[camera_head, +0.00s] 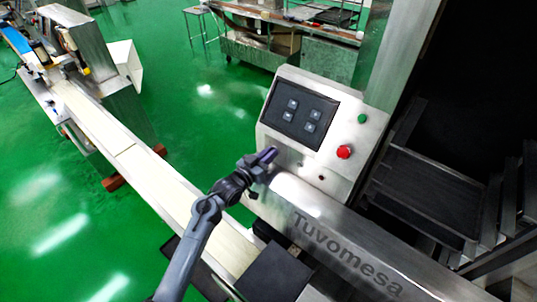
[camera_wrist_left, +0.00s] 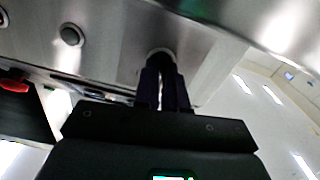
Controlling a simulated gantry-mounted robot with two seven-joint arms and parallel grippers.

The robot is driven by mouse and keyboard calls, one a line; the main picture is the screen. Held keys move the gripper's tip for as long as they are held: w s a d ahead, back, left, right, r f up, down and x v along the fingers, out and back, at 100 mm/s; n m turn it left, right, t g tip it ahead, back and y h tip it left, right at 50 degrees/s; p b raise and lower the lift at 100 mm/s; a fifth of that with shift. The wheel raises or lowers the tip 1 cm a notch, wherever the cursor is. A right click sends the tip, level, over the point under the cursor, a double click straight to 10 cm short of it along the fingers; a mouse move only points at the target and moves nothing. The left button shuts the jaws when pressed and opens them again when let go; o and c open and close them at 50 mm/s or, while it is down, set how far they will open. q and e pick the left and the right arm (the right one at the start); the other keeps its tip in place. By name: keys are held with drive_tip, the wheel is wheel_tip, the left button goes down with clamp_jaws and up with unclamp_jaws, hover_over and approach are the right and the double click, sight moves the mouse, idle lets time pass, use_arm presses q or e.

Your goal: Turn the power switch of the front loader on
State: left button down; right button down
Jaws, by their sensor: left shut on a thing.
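The front loader (camera_head: 335,245) is a steel machine marked "Tuvomesa", with a sloped control panel (camera_head: 272,138) at its upper end. My left gripper (camera_head: 264,158) is at the lower left of this panel. In the left wrist view its two dark fingers (camera_wrist_left: 166,78) are close together, with their tips at a dark round part (camera_wrist_left: 160,53) on the steel face. This part appears to be the power switch, and the gripper is shut on it. The fingers hide most of it, so its turned position cannot be told. My right gripper is not in view.
The panel carries a dark keypad (camera_head: 299,112), a green button (camera_head: 362,118) and a red button (camera_head: 344,152) to the right of the gripper. A long pale conveyor (camera_head: 130,150) runs along the left. Dark metal steps (camera_head: 430,190) stand at the right.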

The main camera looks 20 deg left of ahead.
use_arm(q)
drive_tip(key=m, duration=0.5)
drive_tip(key=shift+d+f+m+b, duration=0.1)
drive_tip(key=shift+m+b, duration=0.2)
drive_tip(key=m, duration=0.4)
drive_tip(key=shift+s+b, duration=0.1)
drive_tip(key=shift+b, duration=0.25)
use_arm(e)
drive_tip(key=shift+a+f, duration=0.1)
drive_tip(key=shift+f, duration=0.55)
use_arm(q)
drive_tip(key=shift+d+m, duration=0.1)
drive_tip(key=shift+m, duration=0.3)
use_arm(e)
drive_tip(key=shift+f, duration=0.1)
use_arm(q)
drive_tip(key=c, duration=1.2)
unclamp_jaws()
drive_tip(key=shift+s+a, duration=0.2)
drive_tip(key=shift+s, duration=0.35)
drive_tip(key=v, duration=0.9)
drive_tip(key=shift+s, duration=0.3)
